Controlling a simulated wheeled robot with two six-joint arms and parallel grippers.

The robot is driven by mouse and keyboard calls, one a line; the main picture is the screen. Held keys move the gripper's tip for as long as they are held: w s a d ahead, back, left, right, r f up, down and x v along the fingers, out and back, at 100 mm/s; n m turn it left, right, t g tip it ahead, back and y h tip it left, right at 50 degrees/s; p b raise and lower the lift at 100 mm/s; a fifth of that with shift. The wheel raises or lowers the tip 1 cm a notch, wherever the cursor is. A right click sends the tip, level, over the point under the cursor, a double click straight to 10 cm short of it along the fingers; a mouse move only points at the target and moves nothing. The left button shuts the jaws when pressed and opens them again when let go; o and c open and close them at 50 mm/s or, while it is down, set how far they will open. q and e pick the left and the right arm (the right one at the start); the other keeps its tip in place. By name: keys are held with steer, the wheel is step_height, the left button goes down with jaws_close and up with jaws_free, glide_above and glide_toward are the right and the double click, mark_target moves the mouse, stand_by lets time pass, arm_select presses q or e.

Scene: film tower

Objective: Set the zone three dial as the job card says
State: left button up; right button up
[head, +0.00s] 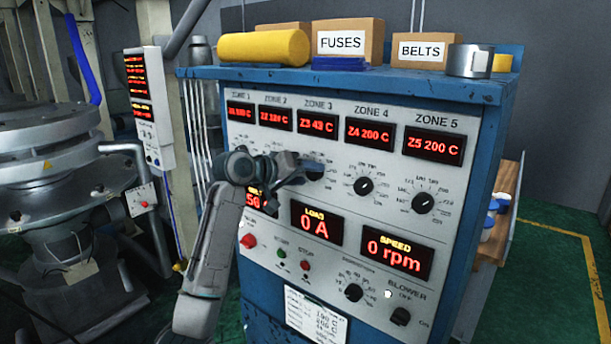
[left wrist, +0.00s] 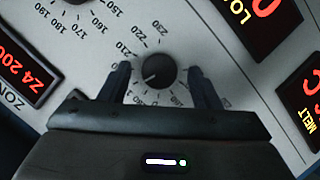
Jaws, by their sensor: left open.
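The zone three dial (head: 314,172) is a black knob on the pale panel, partly covered by my left gripper (head: 305,166) in the head view. In the left wrist view the dial (left wrist: 159,71) sits between the two open fingers of my left gripper (left wrist: 160,76), with a gap on each side. Its white pointer line points toward the lower left there. The zone 3 display (head: 318,123) glows red and seems to read Z3 43 C. The job card (head: 315,314) is a white sheet low on the cabinet; its lines are too small to read surely. My right gripper is out of view.
The zone 4 dial (head: 364,186) and zone 5 dial (head: 423,202) stand to the right. A red button (head: 248,241) and the blower switch (head: 401,316) are lower. A yellow roll (head: 264,47) and boxes sit on top of the cabinet.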

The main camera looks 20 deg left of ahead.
arm_select(q)
steer(key=b+v, duration=0.3)
steer(key=v, duration=0.7)
steer(key=shift+s+a+b, duration=0.15)
steer(key=shift+s+b, duration=0.05)
steer(key=shift+b, duration=0.1)
